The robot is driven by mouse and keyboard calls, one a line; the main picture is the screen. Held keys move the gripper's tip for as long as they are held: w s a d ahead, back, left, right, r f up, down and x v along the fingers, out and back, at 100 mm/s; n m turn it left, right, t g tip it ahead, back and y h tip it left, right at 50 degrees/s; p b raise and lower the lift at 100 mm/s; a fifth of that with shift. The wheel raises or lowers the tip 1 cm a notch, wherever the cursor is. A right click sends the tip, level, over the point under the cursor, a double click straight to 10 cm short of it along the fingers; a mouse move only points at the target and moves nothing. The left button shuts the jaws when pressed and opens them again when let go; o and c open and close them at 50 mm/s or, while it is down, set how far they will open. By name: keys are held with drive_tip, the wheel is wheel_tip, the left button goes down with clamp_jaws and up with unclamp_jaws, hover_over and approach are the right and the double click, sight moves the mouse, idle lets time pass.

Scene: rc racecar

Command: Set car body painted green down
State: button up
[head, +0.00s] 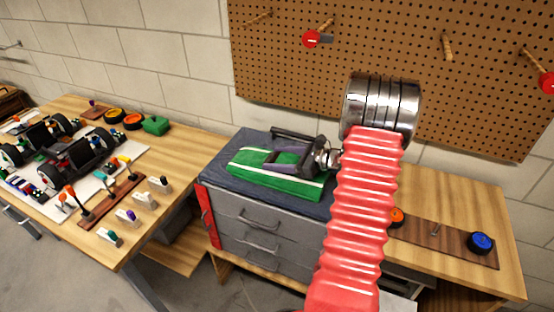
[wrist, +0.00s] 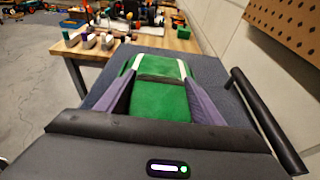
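The green car body (head: 252,180) with white stripes is at the top of the grey tool chest (head: 235,151) in the head view. It looks level and low over the dark top; I cannot tell whether any small gap is left under it. My gripper (head: 290,163) reaches over it from the right. In the wrist view the purple finger pads lie along both sides of the green car body (wrist: 160,100), against its narrow middle, so the gripper looks shut on it. My gripper's palm hides its near end.
A dark handle bar (wrist: 262,120) stands close to the right of the gripper. The left workbench (head: 185,150) holds a car chassis (head: 80,157), several tools and small parts. On the right bench a wooden strip (head: 445,240) carries a blue wheel (head: 481,242). A pegboard (head: 390,50) hangs behind.

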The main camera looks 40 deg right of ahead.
drive_tip(key=shift+o, duration=1)
drive_tip(key=shift+s+d+r, duration=0.1)
drive_tip(key=shift+r, duration=0.05)
drive_tip(key=v, duration=1.1)
drive_tip(key=shift+s+d+r, duration=0.1)
drive_tip(key=shift+s+r, duration=0.05)
drive_tip(key=shift+s, duration=0.15)
